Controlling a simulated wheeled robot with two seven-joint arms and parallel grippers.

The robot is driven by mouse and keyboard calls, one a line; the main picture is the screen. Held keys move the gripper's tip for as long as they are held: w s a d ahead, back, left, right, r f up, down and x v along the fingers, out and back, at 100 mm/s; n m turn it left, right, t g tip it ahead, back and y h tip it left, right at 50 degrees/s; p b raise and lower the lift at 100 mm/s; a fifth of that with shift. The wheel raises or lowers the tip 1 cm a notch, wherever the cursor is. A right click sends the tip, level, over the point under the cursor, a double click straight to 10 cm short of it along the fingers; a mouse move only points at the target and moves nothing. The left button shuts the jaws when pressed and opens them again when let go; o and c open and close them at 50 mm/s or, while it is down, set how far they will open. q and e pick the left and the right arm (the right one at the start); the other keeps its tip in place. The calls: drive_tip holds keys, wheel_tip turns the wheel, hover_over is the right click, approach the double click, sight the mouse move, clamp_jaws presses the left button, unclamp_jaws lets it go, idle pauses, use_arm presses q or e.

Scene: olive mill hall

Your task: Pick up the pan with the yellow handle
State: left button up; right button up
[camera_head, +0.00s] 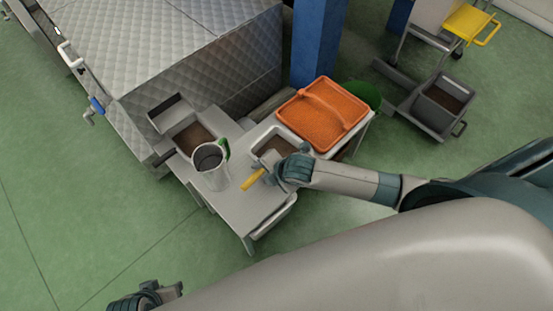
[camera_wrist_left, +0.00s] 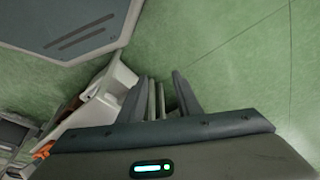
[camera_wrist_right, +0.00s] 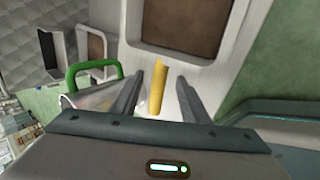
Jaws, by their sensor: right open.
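The yellow handle (camera_head: 253,179) of the pan sticks out over the white table, beside the steel jug. In the right wrist view the handle (camera_wrist_right: 157,88) stands between the two fingers, with a gap on each side. Its far end meets the rim of a white tray-like pan body (camera_wrist_right: 143,55) with brown contents; I cannot tell whether they are joined. My right gripper (camera_head: 268,177) is open at the handle and partly hides it in the head view.
A steel jug (camera_head: 209,170) with a green handle stands close left of the handle. An orange lidded crate (camera_head: 322,112) is behind on the table. A quilted metal machine (camera_head: 190,60) and a blue post (camera_head: 317,45) stand behind. Green floor is free at left.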

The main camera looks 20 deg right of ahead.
sight(260, 172)
drive_tip(key=x, duration=0.4)
drive_tip(key=shift+w+b, duration=0.1)
drive_tip(key=shift+b, duration=0.25)
clamp_jaws()
